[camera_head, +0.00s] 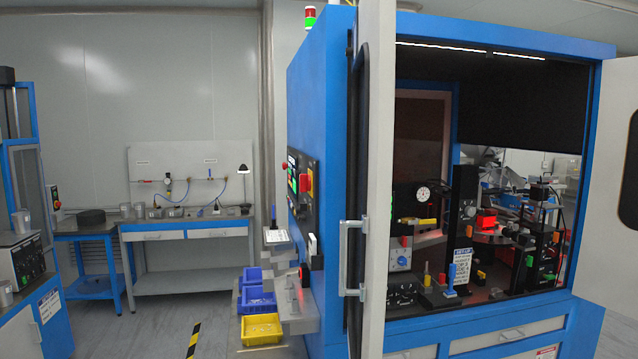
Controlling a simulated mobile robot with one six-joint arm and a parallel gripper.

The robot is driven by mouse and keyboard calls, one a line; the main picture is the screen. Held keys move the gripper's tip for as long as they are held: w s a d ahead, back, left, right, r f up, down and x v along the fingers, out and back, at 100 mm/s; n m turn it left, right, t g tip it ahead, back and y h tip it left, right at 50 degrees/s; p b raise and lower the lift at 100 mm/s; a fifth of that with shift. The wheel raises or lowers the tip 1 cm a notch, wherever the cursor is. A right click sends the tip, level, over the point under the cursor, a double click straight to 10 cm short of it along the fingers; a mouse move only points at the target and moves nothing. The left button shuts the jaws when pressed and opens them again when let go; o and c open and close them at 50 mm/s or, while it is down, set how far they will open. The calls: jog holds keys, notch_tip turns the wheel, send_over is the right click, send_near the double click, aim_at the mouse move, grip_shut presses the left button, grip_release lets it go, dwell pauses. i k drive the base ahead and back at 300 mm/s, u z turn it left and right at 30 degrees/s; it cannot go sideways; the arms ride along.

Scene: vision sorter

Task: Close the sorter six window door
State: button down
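The sorter is a blue cabinet (325,130) with its front open, showing dials, brackets and devices inside. One window door (376,120), white with a dark seal, stands swung out and is seen nearly edge-on at the left of the opening. A metal handle (352,258) is fixed to this door. A second window door (611,130), white with a dark window, stands swung out at the right edge and is cut off by the frame. No label shows which door is number six. My gripper is not in view.
A control panel (302,185) with a red button sits on the cabinet's left side. Below it, blue bins (258,298) and a yellow bin (262,329) stick out. A workbench (190,225) stands at the back wall. Another machine (30,260) stands at far left, with free floor between.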

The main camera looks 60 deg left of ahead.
aim_at(373, 31)
jog(key=z, duration=0.25)
jog(key=k, duration=0.5)
jog(key=u, duration=2.05)
jog(key=i, duration=1)
jog(key=u, duration=0.1)
jog(key=k, duration=0.25)
